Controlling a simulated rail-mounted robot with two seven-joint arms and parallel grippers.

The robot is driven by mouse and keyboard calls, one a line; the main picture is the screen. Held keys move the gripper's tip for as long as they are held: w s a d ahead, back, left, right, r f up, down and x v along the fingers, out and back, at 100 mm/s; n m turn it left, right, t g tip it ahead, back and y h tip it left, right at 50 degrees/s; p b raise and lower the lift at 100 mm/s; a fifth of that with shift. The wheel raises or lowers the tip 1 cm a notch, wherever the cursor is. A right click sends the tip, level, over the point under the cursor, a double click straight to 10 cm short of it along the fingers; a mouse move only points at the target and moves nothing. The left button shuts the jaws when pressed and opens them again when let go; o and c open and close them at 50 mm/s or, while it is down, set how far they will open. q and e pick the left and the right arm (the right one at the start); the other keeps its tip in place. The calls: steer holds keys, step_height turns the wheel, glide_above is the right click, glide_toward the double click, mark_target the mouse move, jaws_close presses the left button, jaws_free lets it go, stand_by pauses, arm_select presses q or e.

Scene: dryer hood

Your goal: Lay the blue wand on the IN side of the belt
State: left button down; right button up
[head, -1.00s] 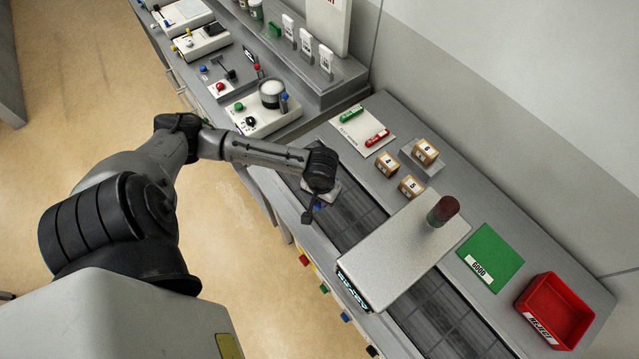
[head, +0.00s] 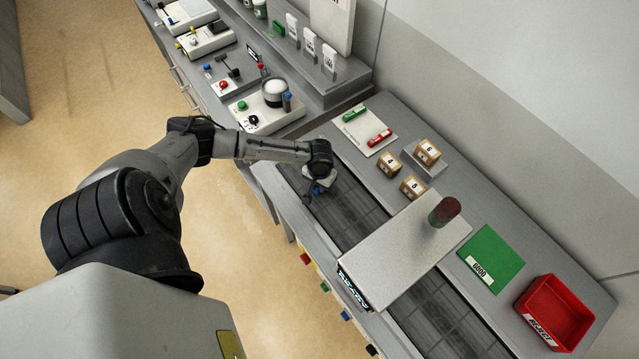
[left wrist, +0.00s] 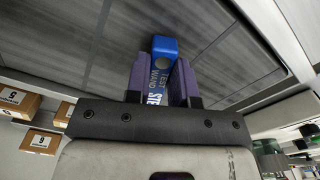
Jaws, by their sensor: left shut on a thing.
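A small blue bit of the wand (head: 317,190) shows there. I cannot tell whether the wand touches the belt. My right gripper is not in view.
The grey hood (head: 400,250) spans the belt, with a red-brown beacon (head: 445,210) on top. Several numbered boxes (head: 412,187), a card with green and red wands (head: 365,130), a green GOOD mat (head: 490,258) and a red reject bin (head: 555,310) lie beyond or right.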

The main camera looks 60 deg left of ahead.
arm_select(q)
steer(key=shift+f, duration=0.25)
steer(key=c, duration=1)
jaws_free()
steer(key=shift+f, duration=0.1)
step_height(320, 180, up, 12)
steer(key=shift+r, duration=0.2)
